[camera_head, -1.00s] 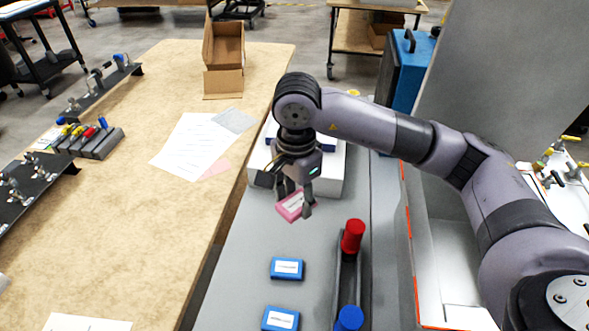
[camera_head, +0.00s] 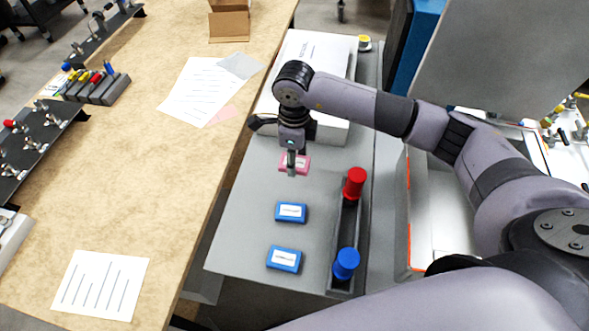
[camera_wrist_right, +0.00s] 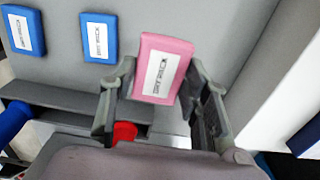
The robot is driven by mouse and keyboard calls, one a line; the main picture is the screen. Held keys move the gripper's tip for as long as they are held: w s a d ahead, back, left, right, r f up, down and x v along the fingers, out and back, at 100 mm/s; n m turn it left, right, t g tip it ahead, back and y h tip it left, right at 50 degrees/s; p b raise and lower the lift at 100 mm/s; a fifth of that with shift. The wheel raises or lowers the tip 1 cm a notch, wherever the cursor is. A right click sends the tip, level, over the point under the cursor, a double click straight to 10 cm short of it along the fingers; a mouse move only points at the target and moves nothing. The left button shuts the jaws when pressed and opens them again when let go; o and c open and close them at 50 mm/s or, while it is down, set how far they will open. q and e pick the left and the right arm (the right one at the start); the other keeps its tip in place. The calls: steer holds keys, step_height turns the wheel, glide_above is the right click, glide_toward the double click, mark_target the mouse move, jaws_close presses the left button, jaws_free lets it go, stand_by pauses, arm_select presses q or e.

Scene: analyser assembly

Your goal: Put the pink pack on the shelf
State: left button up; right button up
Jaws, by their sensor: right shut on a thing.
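The pink pack (camera_head: 299,163) has a white label and is between the fingers of my right gripper (camera_head: 291,166), which is shut on it. The right wrist view shows the pink pack (camera_wrist_right: 165,68) with a finger of the right gripper (camera_wrist_right: 160,75) at each side. The pack is over the grey shelf surface (camera_head: 240,215), in front of a white box. I cannot tell whether it touches the surface. Two blue packs lie flat on the grey surface, one nearer the gripper (camera_head: 291,212) and one farther off (camera_head: 284,259). My left gripper is out of view.
The white box (camera_head: 312,50) stands behind the gripper. A dark rack (camera_head: 344,215) with a red cylinder (camera_head: 355,182) and a blue cylinder (camera_head: 346,262) stands right of the packs. A wooden table (camera_head: 150,180) with papers lies left. Grey surface left of the blue packs is clear.

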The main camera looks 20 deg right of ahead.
mark_target(294, 184)
step_height(294, 184, down, 8)
steer(key=shift+p, duration=0.6)
steer(key=o, duration=0.7)
steer(key=shift+f, duration=0.15)
steer(key=o, duration=0.5)
steer(key=shift+c, duration=0.2)
